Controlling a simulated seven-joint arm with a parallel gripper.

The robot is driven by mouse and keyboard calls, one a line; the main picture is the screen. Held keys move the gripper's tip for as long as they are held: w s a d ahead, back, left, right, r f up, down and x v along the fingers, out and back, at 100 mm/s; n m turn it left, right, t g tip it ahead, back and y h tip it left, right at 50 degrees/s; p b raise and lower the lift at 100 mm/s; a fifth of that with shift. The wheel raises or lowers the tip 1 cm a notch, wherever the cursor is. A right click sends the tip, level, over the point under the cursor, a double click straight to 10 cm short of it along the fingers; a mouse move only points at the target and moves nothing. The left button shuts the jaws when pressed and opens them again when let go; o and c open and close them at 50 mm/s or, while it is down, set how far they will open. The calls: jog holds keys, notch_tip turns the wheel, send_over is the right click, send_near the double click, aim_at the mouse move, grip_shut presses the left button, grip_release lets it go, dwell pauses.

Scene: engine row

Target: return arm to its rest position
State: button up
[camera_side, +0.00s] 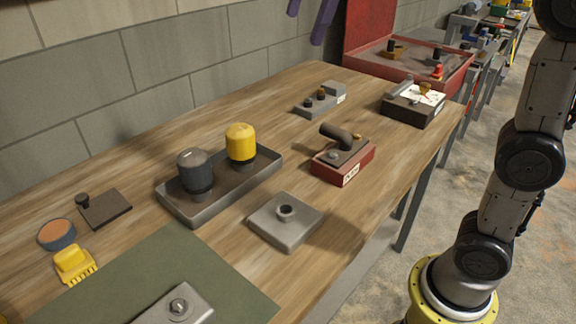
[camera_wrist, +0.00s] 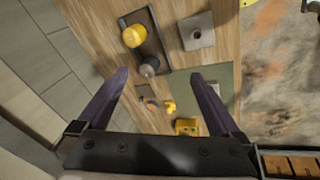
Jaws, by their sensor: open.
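My gripper (camera_wrist: 159,75) is open, with its two purple fingers spread wide and nothing between them. In the side view, its finger ends (camera_side: 306,27) hang at the top edge, high above the table and apart from everything on it. The rest of the gripper is out of that view. My arm stands at the right side of the side view. The wrist view looks down on the wooden table (camera_wrist: 105,22) from well above.
A grey tray (camera_side: 225,197) holds a yellow-topped cylinder (camera_side: 241,144) and a dark one (camera_side: 196,172). A grey square plate (camera_side: 285,221), a red-based block (camera_side: 343,160) and a green mat (camera_side: 205,258) share the table (camera_side: 150,150). A block wall (camera_side: 120,80) runs behind.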

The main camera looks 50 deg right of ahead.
jog(key=s+d+f+m+t, duration=0.1)
jog(key=s+d+f+m, duration=0.2)
jog(key=s, duration=0.4)
jog(key=s+f+m, duration=0.2)
jog(key=s+f, duration=0.3)
jog(key=s, duration=0.1)
jog(key=s+f+m, duration=0.3)
jog(key=f+m, duration=0.1)
jog(key=f, duration=0.3)
jog(key=s+f+m+t, duration=0.1)
jog(key=s+f+m, duration=0.2)
jog(key=f, duration=0.5)
jog(key=shift+s+d+f+m, duration=0.15)
jog(key=shift+d+f+m, duration=0.05)
jog(key=shift+d+m, duration=0.3)
